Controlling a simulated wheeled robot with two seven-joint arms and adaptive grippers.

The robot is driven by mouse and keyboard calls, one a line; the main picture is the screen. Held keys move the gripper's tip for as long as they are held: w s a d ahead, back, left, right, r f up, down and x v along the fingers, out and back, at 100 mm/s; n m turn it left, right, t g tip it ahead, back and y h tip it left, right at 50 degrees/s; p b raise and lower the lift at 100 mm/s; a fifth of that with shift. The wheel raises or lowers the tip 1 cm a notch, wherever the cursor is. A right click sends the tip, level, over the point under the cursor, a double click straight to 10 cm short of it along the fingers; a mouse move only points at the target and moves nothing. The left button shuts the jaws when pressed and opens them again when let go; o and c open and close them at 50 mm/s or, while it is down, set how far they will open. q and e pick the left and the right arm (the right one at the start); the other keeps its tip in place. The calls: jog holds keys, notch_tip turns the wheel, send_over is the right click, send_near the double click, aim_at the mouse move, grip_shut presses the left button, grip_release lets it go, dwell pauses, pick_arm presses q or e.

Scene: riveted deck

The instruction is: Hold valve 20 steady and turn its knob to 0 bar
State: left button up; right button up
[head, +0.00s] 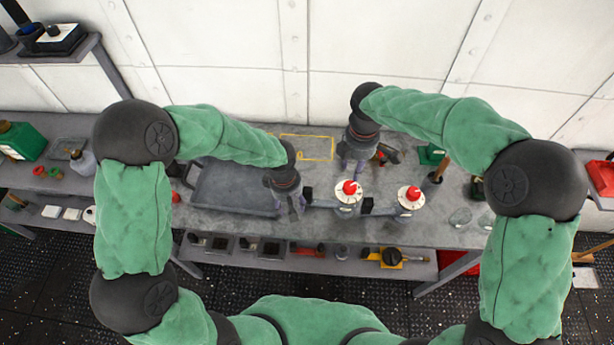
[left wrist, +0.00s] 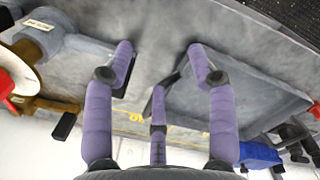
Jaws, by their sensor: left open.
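Two valves with round white dials and red knobs stand side by side on the grey bench, the left valve (head: 348,198) and the right valve (head: 409,204). Their numbers and dial readings are too small to read, so I cannot tell which is valve 20. My left gripper (head: 291,208) is open and empty, left of the left valve's pipe end. In the left wrist view its fingers (left wrist: 160,75) straddle bare bench, with a labelled grey valve body (left wrist: 38,38) to the left. My right gripper (head: 354,166) hangs behind the left valve, fingers apart and empty.
A grey tray (head: 232,190) lies left of my left gripper. A yellow outline (head: 318,156) marks the bench behind. A red and black tool (head: 387,154) and a green block (head: 431,155) lie at the back right. A lower shelf (head: 310,265) holds several items.

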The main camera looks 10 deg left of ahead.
aim_at(307, 196)
pick_arm(q)
jog(key=w+d+r+n, duration=0.1)
jog(key=w+n, duration=0.1)
jog(key=w+d+r+n, duration=0.1)
jog(key=w+n, duration=0.1)
jog(key=w+d+r+n, duration=0.1)
jog(key=w+n, duration=0.1)
jog(key=n, duration=0.1)
jog(key=shift+d+r+y, duration=0.2)
jog(key=shift+r+y, duration=0.05)
jog(key=shift+y, duration=0.05)
jog(key=shift+w+d+r+n, duration=0.25)
jog(key=shift+w+d+n, duration=0.1)
jog(key=shift+n, duration=0.35)
notch_tip(307, 196, down, 11)
jog(key=shift+r, duration=0.2)
grip_shut()
jog(key=shift+o, duration=0.5)
grip_release()
